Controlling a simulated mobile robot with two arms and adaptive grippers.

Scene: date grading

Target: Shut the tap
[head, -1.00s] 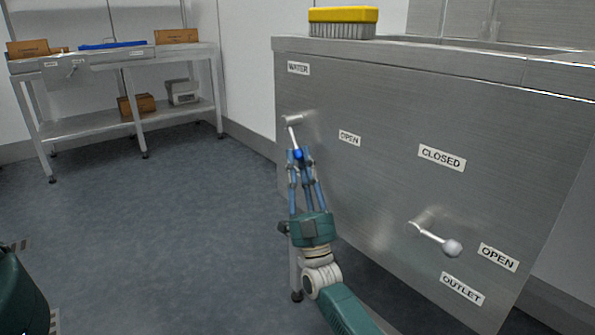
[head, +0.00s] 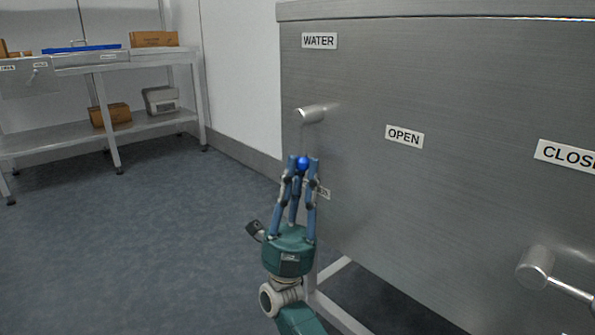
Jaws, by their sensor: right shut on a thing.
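The WATER tap (head: 312,114) is a metal pivot with a thin lever on the front of the steel tank (head: 440,90). Its lever hangs almost straight down and ends in a blue knob (head: 302,163). The OPEN label (head: 404,136) is to the right of the pivot. Another label (head: 323,193) below the knob is partly hidden behind my gripper and hard to read. My right gripper (head: 303,164) comes from below, its fingers shut around the blue knob. My left gripper is out of view.
A second lever (head: 536,268), the one labelled outlet earlier, sticks out of the panel at lower right, with a CLOSED label (head: 568,155) above it. A steel bench (head: 150,125) with boxes stands at back left. The floor between is clear.

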